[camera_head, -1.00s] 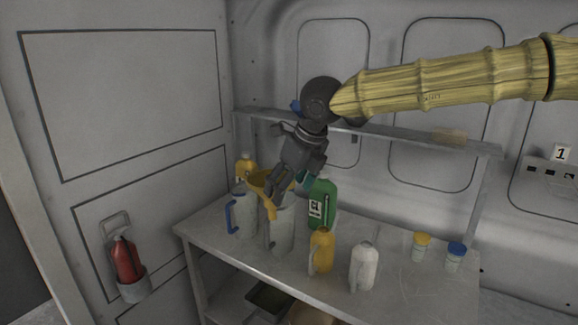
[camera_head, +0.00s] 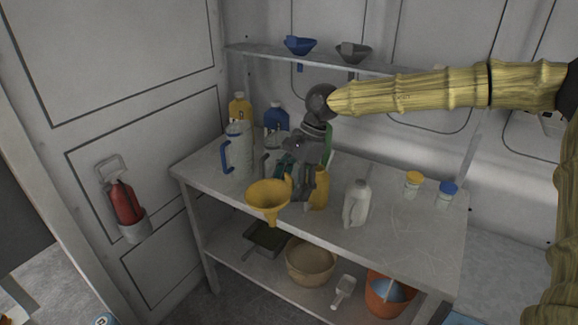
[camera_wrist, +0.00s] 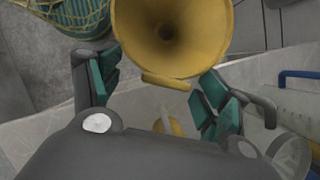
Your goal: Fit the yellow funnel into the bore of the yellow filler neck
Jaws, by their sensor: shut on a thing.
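The yellow funnel (camera_head: 267,194) is held mouth up, its spout pointing down, near the front edge of the bench in the head view. In the wrist view the wide mouth of the funnel (camera_wrist: 172,35) faces me and its tab lies between the fingers. My gripper (camera_head: 292,186) is shut on the funnel at that tab; its green finger pads also show in the wrist view (camera_wrist: 158,88). I cannot make out the yellow filler neck in any view.
On the bench stand a grey jug with a blue handle (camera_head: 238,152), a yellow bottle (camera_head: 319,188), a white bottle (camera_head: 357,204) and two small capped jars. Blue and dark funnels (camera_head: 300,45) sit on the upper shelf. A tan bowl (camera_head: 310,262) is below.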

